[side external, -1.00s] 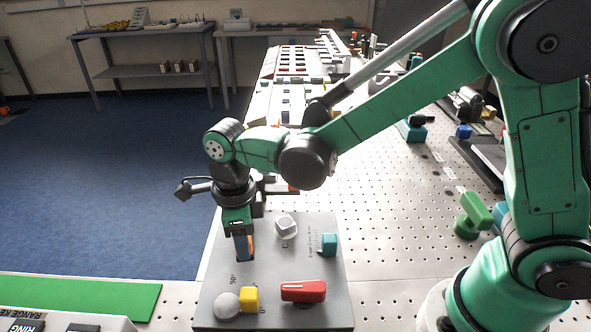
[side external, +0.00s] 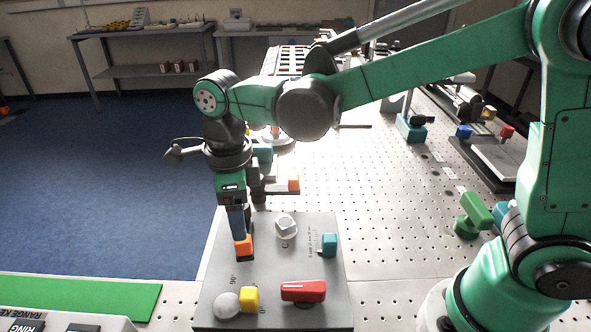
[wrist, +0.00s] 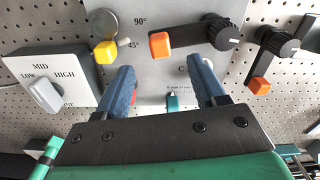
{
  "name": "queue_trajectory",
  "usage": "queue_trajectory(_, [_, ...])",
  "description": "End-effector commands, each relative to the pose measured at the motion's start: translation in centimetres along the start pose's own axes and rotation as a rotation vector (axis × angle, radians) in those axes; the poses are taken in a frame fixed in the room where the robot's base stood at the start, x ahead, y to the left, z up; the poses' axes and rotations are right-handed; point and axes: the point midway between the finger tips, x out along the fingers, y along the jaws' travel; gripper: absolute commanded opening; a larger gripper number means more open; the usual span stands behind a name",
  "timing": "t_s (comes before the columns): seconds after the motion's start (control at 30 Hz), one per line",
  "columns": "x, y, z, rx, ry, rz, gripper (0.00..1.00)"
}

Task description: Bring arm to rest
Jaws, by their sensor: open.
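My gripper (side external: 237,225) points down above the left part of a grey panel (side external: 285,265). An orange handle (side external: 243,246) on that panel sits just below the fingertips, and I see no grip on it. In the wrist view my gripper (wrist: 161,66) has its two blue fingers spread wide with nothing between them. There the orange handle (wrist: 160,45) lies just beyond the fingertips, on a dark lever reaching right to a black knob (wrist: 220,33).
The panel also carries a yellow handle (side external: 250,298), a red handle (side external: 303,291), a teal handle (side external: 329,244) and a white knob (side external: 286,226). A MID/LOW/HIGH switch box (wrist: 50,75) shows in the wrist view. A green block-shaped handle (side external: 474,213) stands on the perforated table, right.

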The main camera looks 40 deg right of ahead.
Motion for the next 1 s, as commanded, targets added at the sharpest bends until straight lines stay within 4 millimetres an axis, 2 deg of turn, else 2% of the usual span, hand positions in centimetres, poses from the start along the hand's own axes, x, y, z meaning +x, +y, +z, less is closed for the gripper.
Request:
queue_trajectory(0.27, [-0.1, 0.0, -0.1, -0.008, -0.002, -0.001, 0.63])
queue_trajectory(0.37, [-0.4, -0.3, -0.6, -0.08, -0.019, -0.013, 0.63])
queue_trajectory(0.43, [-0.9, -0.7, -1.5, -0.192, -0.044, -0.036, 0.63])
queue_trajectory(0.57, [-2.1, -1.6, -3.9, -0.516, -0.094, -0.122, 0.63])
queue_trajectory(0.73, [-3.2, -2.4, -7.3, -1.004, -0.095, -0.293, 0.63])
queue_trajectory(1.0, [-3.4, -3.0, -12.1, -1.716, 0.114, -0.567, 0.63])
